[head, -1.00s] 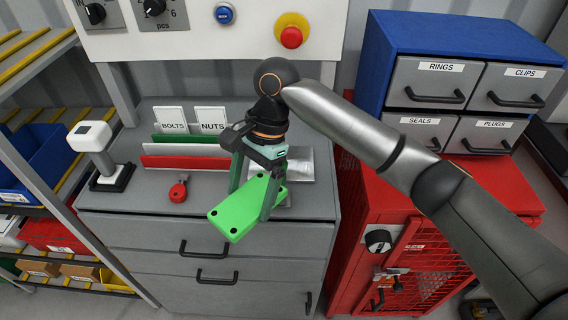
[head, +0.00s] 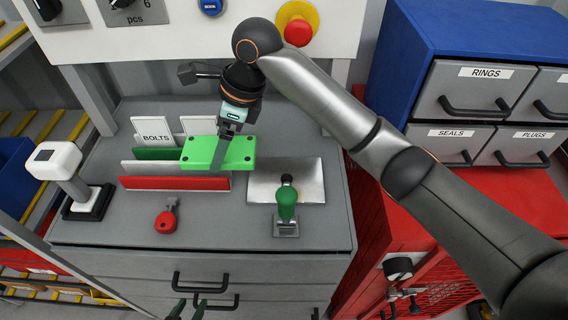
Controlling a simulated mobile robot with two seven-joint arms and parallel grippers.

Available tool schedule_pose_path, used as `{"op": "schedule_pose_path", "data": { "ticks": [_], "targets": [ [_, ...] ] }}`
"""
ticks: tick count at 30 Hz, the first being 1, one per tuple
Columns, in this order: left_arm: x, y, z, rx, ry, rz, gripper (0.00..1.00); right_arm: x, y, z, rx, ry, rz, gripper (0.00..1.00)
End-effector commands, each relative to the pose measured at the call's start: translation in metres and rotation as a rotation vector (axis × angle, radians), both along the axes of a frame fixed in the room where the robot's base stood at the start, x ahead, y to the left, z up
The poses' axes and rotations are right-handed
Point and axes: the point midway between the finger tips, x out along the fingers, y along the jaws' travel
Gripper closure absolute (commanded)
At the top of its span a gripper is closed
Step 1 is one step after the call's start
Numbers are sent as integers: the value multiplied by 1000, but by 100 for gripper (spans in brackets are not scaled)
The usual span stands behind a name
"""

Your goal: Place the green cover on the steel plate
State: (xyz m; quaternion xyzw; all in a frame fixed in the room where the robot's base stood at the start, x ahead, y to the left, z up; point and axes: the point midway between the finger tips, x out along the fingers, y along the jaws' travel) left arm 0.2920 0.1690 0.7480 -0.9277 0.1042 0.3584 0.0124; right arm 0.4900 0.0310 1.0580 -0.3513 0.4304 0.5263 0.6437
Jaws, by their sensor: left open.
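The green cover (head: 200,154) is a flat bright-green block with dark holes. My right gripper (head: 224,150), on the arm from the right, is shut on it and holds it in front of the card holders. The steel plate (head: 313,180) is a shiny rectangle on the grey worktop, right of the cover. A green-handled device (head: 287,205) on a small metal base stands at its front edge and hides part of it. My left gripper (head: 188,309) shows only its fingertips at the bottom edge, open and empty, in front of the drawers.
A red-handled tool (head: 166,221) lies on the grey worktop (head: 225,225). A white-headed device (head: 55,163) stands at its left. Red (head: 175,183), green and grey dividers stand behind. The blue drawer cabinet (head: 470,30) sits on a red cabinet at right.

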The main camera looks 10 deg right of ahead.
Motion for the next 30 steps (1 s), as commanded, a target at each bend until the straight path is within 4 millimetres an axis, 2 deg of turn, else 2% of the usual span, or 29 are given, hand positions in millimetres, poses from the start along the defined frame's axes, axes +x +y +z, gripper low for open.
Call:
{"op": "schedule_pose_path", "data": {
  "ticks": [11, 15, 18, 25, 30],
  "targets": [
    [-6, 0, 2, 0, 15, -1, 50, 13, -88, -39, -5, 3, -7, 76],
    [-6, 0, 0, 0, 14, -1, 50, 16, -109, -66, -3, 4, -3, 76],
    [-6, 0, 0, 0, 14, -1, 50, 18, -119, -79, -2, 2, -2, 76],
    [-6, 0, 0, 0, 13, -1, 50, 20, -132, -95, -3, 2, -1, 76],
    [-5, 0, 1, 0, 12, -1, 50, 20, -135, -119, -3, 2, -1, 76]
  ]
}}
